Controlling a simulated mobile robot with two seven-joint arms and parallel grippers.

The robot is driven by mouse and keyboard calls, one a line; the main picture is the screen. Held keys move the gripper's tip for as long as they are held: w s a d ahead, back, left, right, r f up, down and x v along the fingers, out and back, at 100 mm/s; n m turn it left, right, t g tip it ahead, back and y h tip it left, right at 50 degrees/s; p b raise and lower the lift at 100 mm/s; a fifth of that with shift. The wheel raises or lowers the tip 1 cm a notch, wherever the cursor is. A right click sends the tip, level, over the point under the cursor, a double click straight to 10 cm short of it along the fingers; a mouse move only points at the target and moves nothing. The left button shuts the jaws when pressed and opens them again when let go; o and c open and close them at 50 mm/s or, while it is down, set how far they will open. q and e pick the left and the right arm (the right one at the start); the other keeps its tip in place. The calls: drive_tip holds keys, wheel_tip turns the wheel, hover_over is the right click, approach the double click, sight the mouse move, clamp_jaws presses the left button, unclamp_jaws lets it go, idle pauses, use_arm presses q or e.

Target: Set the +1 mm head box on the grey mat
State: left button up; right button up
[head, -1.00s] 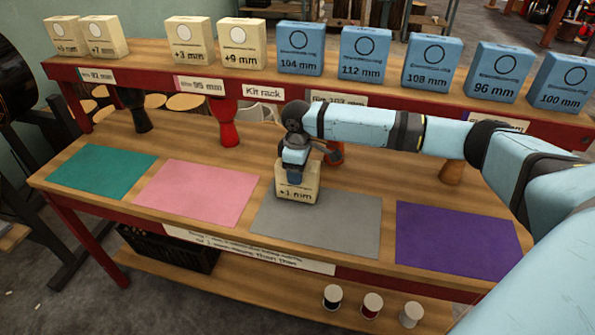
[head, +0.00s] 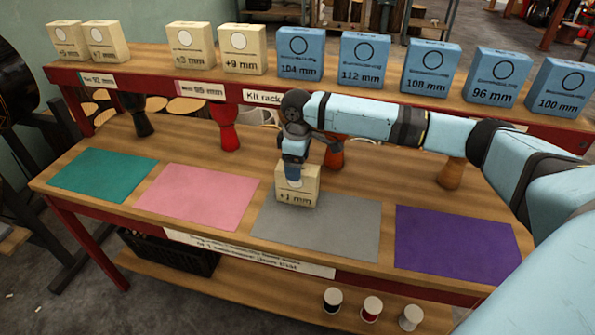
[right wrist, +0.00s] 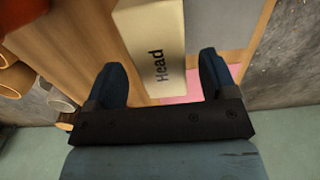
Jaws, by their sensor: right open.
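The cream +1 mm head box (head: 297,193) stands upright at the back left part of the grey mat (head: 340,226). My right gripper (head: 294,170) is just above the box's top in the head view. In the right wrist view the box (right wrist: 152,45), marked "Head", shows ahead of the fingers, and my right gripper (right wrist: 165,80) is open with its two fingers apart on either side, clear of the box. Part of the box's top is hidden by the gripper in the head view. My left gripper is not in view.
Teal (head: 103,174), pink (head: 198,194) and purple (head: 456,242) mats lie empty on the bench. The kit rack behind bears several cream boxes and blue boxes (head: 366,63). Goblet drums (head: 224,127) stand under the rack. Spools (head: 371,309) sit on the lower shelf.

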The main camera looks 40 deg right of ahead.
wheel_tip(320, 180, up, 7)
drive_tip(key=shift+f+p, duration=0.1)
drive_tip(key=shift+p, duration=0.35)
drive_tip(key=shift+r, duration=0.65)
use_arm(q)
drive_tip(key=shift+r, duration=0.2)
